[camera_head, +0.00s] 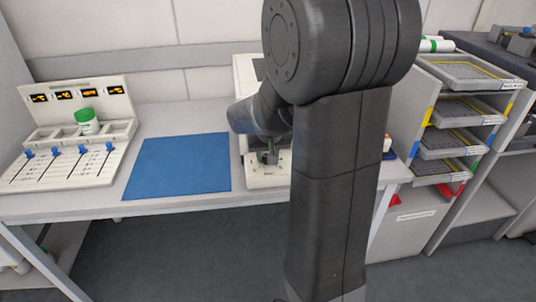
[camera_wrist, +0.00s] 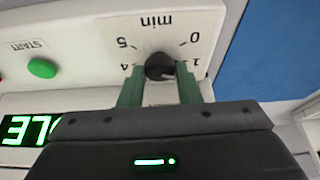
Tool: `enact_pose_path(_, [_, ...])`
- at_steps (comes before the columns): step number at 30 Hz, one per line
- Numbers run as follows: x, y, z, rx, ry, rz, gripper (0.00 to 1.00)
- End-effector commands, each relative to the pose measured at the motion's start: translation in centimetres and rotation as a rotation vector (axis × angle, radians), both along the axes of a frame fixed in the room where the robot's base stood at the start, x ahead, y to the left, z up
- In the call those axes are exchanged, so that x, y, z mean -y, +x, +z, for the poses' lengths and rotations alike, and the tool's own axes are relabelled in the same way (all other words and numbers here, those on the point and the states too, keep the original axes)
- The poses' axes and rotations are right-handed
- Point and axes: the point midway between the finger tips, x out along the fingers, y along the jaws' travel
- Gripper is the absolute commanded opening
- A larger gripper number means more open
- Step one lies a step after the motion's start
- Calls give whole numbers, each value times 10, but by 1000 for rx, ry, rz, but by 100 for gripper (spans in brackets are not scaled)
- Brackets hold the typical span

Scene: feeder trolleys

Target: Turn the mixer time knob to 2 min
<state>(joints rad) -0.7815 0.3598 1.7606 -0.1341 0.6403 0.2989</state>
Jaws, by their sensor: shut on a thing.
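The mixer (camera_head: 268,182) is a white machine on the bench, largely hidden behind my arm in the head view. Its black time knob (camera_wrist: 158,66) shows in the wrist view, where the panel appears upside down. Around the knob I read "min", 0, 1, 4 and 5; the dial's lower part is hidden by my gripper. My gripper (camera_wrist: 160,70) is shut on the knob, a green finger on each side. A pale mark shows at the knob's lower right edge; I cannot tell its exact setting. In the head view my gripper (camera_head: 268,157) is at the mixer's front.
A green START button (camera_wrist: 42,68) and a green-lit display (camera_wrist: 30,130) sit beside the dial. A blue mat (camera_head: 180,165) lies left of the mixer. Tray shelves (camera_head: 460,110) stand at right.

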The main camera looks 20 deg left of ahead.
Motion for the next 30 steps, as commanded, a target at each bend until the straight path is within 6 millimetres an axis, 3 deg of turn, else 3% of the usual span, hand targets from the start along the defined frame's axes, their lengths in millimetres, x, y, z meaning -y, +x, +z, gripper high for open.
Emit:
enact_pose_path(18, [-6,-1,-2,1,3,-549,8])
enact_pose_path(30, [-7,-1,0,1,3,-752,8])
